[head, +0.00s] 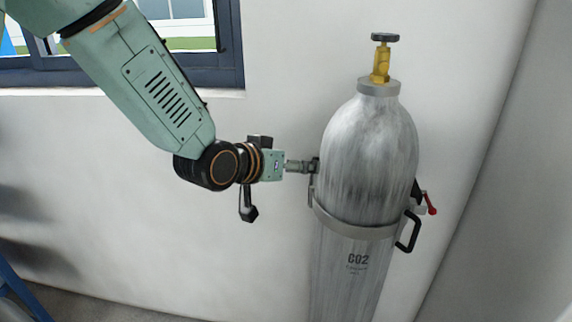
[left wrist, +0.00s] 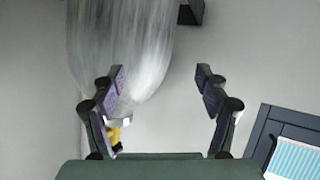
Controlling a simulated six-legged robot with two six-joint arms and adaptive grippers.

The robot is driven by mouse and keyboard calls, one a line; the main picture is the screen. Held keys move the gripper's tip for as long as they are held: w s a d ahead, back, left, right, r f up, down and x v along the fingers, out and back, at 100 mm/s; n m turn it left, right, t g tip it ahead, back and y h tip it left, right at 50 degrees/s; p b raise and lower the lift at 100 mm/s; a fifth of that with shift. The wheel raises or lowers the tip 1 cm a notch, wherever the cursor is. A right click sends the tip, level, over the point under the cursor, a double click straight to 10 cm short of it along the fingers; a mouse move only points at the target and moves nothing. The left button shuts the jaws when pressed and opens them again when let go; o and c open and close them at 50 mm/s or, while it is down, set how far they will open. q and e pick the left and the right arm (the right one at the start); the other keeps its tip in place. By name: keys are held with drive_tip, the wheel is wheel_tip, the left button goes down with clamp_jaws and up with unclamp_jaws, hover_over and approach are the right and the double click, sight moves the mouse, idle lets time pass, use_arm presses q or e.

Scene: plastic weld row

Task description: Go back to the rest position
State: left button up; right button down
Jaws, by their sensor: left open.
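My left arm comes in from the upper left in the head view, and its gripper (head: 312,166) is at the left side of a grey CO2 cylinder (head: 367,150). I cannot tell whether they touch. My right gripper is in neither view.
A metal band (head: 350,226) circles the cylinder, with a black handle (head: 408,232) and a red lever (head: 430,203) at its right. A pale wall (head: 270,60) stands behind. A window (head: 190,25) is at the upper left, and something blue (head: 18,293) at the lower left edge.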

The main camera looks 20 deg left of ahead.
use_arm(q)
drive_tip(key=s+f+n+g+y+b, duration=0.15)
drive_tip(key=s+f+b, duration=0.35)
drive_tip(key=f, duration=0.7)
drive_tip(key=s+a+f+g+b, duration=0.1)
drive_tip(key=s+f+g+b, duration=0.2)
drive_tip(key=s+f, duration=0.65)
drive_tip(key=s+f+g+y+b, duration=0.1)
drive_tip(key=s+f+g+b, duration=0.2)
drive_tip(key=f, duration=1.1)
drive_tip(key=s+f+g+b, duration=0.5)
drive_tip(key=s+f+b, duration=0.5)
drive_tip(key=s+f, duration=0.9)
drive_tip(key=shift+s+a+f+b, duration=0.15)
drive_tip(key=shift+s+f+b, duration=0.2)
drive_tip(key=shift+s, duration=0.55)
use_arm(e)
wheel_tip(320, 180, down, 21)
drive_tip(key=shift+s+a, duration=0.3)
